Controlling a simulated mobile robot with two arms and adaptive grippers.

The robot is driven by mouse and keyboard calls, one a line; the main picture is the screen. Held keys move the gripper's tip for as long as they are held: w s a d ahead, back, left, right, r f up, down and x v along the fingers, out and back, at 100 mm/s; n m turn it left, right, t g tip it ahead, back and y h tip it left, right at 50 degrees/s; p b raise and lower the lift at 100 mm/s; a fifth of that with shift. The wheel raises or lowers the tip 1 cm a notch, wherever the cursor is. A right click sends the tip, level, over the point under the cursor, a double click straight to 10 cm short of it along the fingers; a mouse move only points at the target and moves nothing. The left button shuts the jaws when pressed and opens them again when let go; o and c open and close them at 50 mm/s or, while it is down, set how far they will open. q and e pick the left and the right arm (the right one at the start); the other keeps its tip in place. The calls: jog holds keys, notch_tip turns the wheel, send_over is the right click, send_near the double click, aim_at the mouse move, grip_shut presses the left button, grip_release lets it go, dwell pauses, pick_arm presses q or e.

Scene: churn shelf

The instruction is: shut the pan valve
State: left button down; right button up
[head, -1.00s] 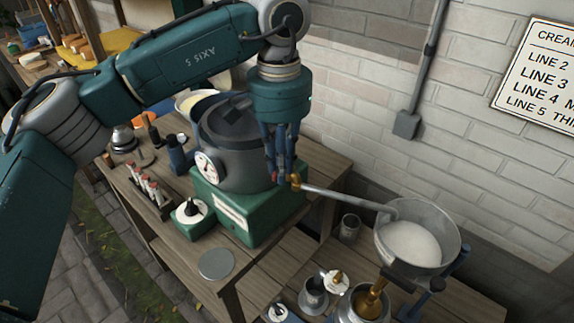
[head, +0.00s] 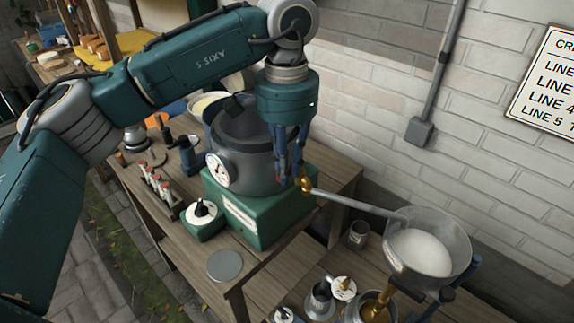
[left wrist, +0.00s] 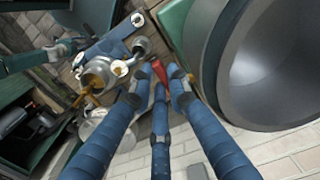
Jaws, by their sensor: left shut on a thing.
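My left gripper (head: 289,172) points down in front of the grey churn, its blue fingers closed at the brass pan valve (head: 305,185). In the left wrist view the fingertips (left wrist: 157,88) close around a red piece (left wrist: 158,70), which looks like the valve's handle; its exact turn is hard to tell. A thin grey pipe (head: 355,203) runs from the valve to the round metal pan (head: 462,245), which holds white liquid (head: 418,252).
The grey churn (head: 245,165) sits on a green base (head: 258,215) close beside the fingers. A small rack of vials (head: 160,190) and a black knob (head: 203,208) stand to its left. A metal cup (head: 357,233) and brass-fitted vessels stand below the pan.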

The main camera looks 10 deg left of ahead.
pick_arm(q)
jog(key=c, duration=1.8)
grip_release()
jog(key=shift+w+r, duration=0.15)
jog(key=shift+r, duration=0.1)
jog(key=shift+c, duration=0.2)
jog(key=shift+o, duration=0.9)
jog(key=shift+f, duration=0.1)
notch_tip(320, 180, up, 12)
jog(key=shift+f, duration=0.1)
